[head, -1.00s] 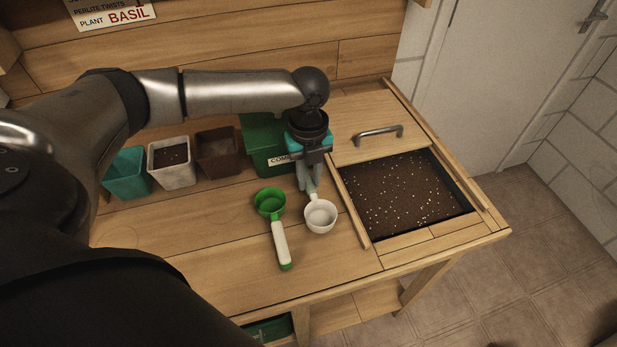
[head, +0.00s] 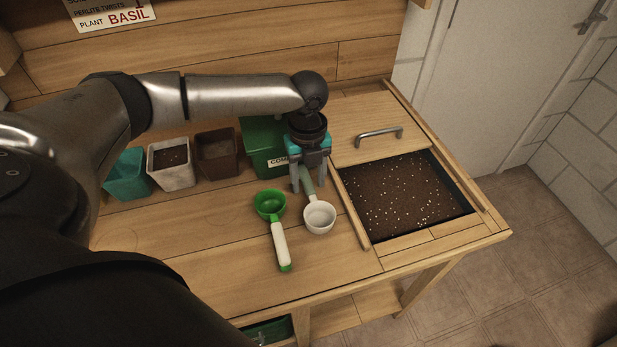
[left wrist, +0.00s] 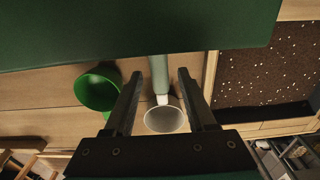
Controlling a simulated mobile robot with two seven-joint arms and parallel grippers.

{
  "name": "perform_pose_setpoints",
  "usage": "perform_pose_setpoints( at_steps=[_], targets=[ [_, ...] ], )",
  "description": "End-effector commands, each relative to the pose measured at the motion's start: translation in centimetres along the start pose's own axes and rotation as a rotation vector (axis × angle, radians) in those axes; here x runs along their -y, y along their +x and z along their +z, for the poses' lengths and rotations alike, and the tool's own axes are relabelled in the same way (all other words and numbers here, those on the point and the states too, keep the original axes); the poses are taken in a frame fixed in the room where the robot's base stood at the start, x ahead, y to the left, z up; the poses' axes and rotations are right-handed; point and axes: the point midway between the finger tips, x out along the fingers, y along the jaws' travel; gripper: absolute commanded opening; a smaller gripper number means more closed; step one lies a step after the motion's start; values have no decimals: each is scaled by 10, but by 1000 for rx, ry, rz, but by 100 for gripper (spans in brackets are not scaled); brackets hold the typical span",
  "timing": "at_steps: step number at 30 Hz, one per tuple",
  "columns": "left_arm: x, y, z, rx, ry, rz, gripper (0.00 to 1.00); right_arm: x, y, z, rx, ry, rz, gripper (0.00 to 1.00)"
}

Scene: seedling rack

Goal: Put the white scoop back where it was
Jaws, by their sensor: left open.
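The white scoop (head: 319,217) lies on the wooden bench, its cup toward the front and its pale green handle (head: 307,182) pointing back. My left gripper (head: 308,188) is open, with one finger on each side of that handle. In the left wrist view, the handle (left wrist: 159,76) runs between the spread fingers (left wrist: 158,84), with a gap on both sides, and the white cup (left wrist: 164,119) shows beyond it. My right gripper is not in view.
A green scoop (head: 270,204) with a white handle lies just left of the white one. A green compost bin (head: 262,140) stands close behind my gripper. Three pots (head: 171,165) stand left of it. A soil bin (head: 405,195) is sunk into the bench at right.

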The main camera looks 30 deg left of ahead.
Motion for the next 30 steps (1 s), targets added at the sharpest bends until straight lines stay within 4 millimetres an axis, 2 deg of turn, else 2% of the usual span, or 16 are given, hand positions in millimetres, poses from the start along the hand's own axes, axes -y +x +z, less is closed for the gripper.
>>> perform_pose_setpoints(
  at_steps=[5, 15, 18, 24, 30],
  targets=[
    [0, -15, 0, 1, -1, -2, 56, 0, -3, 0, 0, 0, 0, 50],
    [1, -88, 1, 2, -1, -3, 56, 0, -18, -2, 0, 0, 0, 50],
    [0, -104, 0, 1, 0, -3, 56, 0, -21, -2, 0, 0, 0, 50],
    [0, -121, 0, 0, -1, 0, 56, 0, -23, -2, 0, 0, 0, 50],
    [0, -123, 0, -1, -1, 1, 56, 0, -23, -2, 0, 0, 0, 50]
  ],
)
